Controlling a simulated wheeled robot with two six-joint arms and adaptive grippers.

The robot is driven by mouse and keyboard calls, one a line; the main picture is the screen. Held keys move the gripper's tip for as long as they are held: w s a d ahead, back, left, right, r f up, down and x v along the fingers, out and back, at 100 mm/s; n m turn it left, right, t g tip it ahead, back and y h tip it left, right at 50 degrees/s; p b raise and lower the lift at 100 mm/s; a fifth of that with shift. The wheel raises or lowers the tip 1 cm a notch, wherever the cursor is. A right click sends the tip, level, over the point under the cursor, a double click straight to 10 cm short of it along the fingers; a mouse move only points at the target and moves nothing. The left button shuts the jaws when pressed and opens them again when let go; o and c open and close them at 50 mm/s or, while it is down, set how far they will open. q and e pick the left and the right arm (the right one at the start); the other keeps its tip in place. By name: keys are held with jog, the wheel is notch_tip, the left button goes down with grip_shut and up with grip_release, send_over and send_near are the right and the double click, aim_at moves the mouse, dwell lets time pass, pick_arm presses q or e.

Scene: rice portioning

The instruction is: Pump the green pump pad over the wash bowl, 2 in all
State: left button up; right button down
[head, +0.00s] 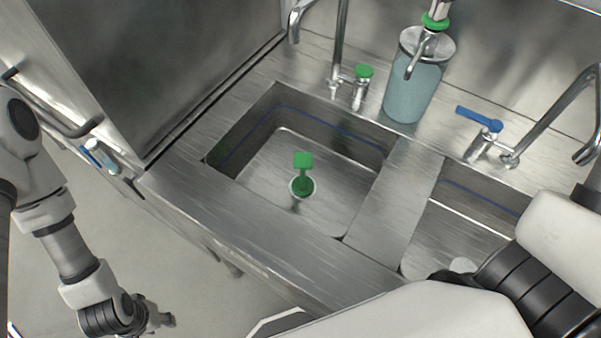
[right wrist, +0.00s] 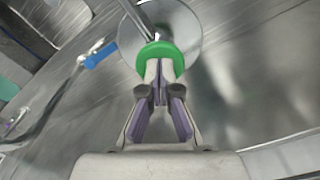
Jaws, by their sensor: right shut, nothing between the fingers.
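The dispenser (head: 412,92), a clear cylinder with blue-teal liquid, stands on the steel counter behind the sink. Its green pump pad (head: 435,21) is a ring-shaped top above a metal spout (head: 420,56) that points toward the left basin. My right gripper (head: 439,7) is shut and empty above the pad, partly cut off by the top edge. In the right wrist view its fingertips overlap the green pad (right wrist: 160,57); I cannot tell whether they press it. The left basin (head: 255,155) seems to be the wash bowl. My left gripper (head: 157,320) hangs low at the left, its fingers unclear.
A green-handled plug piece (head: 303,185) stands in the left basin. A faucet with a green knob (head: 364,71) is left of the dispenser; a faucet with a blue lever (head: 478,118) is to its right. A second basin (head: 455,230) lies partly behind my right arm.

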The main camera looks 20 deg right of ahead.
jog(key=shift+r+p, duration=1.75)
jog(key=shift+r, duration=0.25)
jog(key=shift+f, duration=0.2)
jog(key=shift+f+b, duration=1.25)
jog(key=shift+f, duration=0.85)
jog(key=shift+r, duration=0.1)
jog(key=shift+r+p, duration=2.15)
jog(key=shift+r, duration=0.1)
